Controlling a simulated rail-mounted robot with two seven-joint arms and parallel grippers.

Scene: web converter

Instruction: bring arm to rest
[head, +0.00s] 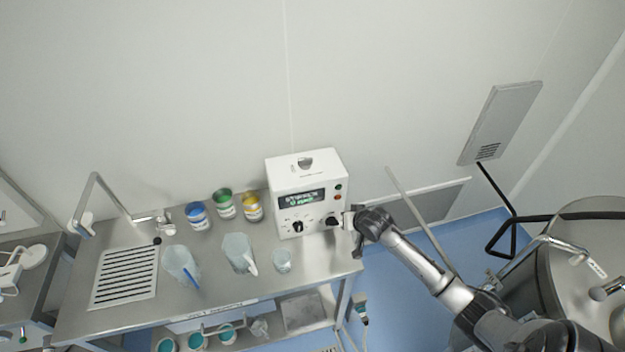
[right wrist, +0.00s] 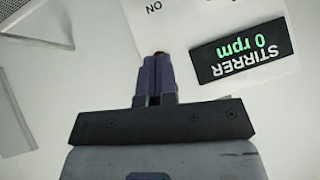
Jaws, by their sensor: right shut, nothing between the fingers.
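My right arm reaches in from the lower right in the head view. Its gripper (head: 347,220) is at the right side of the front of a white stirrer control box (head: 305,170), close to the right black knob (head: 331,222). In the right wrist view the gripper (right wrist: 157,58) has its fingers together with nothing seen between them. The box's display (right wrist: 240,55) reads "STIRRER 0 rpm" there, upside down. I cannot tell whether the fingertips touch the knob. My left gripper is not in view.
The box stands on a steel bench (head: 215,280). Blue, green and yellow paint cans (head: 224,203), two jugs (head: 238,252) and a small beaker (head: 282,261) stand left of it. A tap (head: 110,192) is further left. A steel vessel (head: 580,265) stands at the right, with blue floor between.

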